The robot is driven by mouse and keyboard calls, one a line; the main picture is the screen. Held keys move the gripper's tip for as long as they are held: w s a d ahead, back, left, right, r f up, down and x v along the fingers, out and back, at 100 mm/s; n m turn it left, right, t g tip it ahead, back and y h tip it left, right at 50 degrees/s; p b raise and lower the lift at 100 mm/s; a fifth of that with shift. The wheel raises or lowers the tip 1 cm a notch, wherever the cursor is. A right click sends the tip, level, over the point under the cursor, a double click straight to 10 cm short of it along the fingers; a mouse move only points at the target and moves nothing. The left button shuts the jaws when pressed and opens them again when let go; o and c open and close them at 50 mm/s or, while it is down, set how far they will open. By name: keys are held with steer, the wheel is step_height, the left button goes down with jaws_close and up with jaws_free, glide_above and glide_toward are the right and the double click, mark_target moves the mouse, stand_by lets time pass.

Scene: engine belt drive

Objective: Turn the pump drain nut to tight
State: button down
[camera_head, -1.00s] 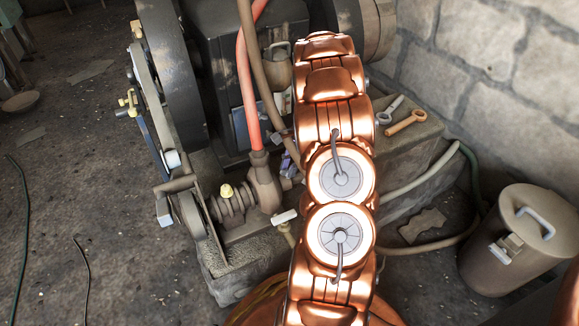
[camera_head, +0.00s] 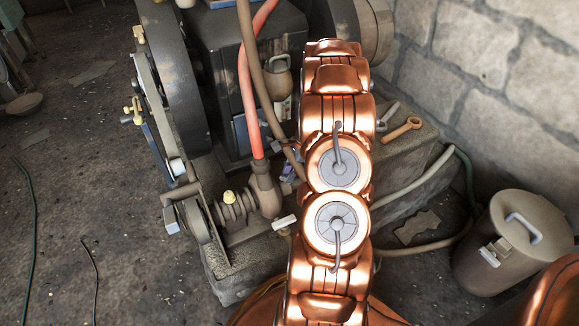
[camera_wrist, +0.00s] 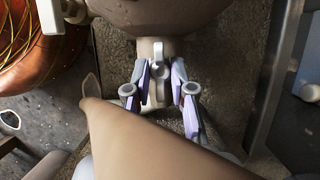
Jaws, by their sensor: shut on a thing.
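The pump drain nut (camera_wrist: 158,58) shows in the wrist view as a pale grey upright tab on a round base, below a rounded tan body (camera_wrist: 150,14). My gripper (camera_wrist: 160,78) has one finger on each side of the tab and is shut on it. In the head view the pump (camera_head: 264,190) stands on the stone block with a red hose rising from it. There my gripper (camera_head: 290,165) shows only as small purple and grey parts behind the pump, mostly covered by my copper arm. The nut cannot be made out in the head view.
A thick tan pipe-like part (camera_wrist: 150,140) crosses close below the fingers in the wrist view. A brown hose (camera_head: 262,60) and the red hose (camera_head: 244,75) run beside my arm. Wrenches (camera_head: 402,130) lie on the stone block. A lidded can (camera_head: 510,245) stands at right.

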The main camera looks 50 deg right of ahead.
stand_by(0.4)
steer(key=c, duration=1)
jaws_free()
steer(key=v, duration=1.2)
steer(key=shift+s+a, duration=0.1)
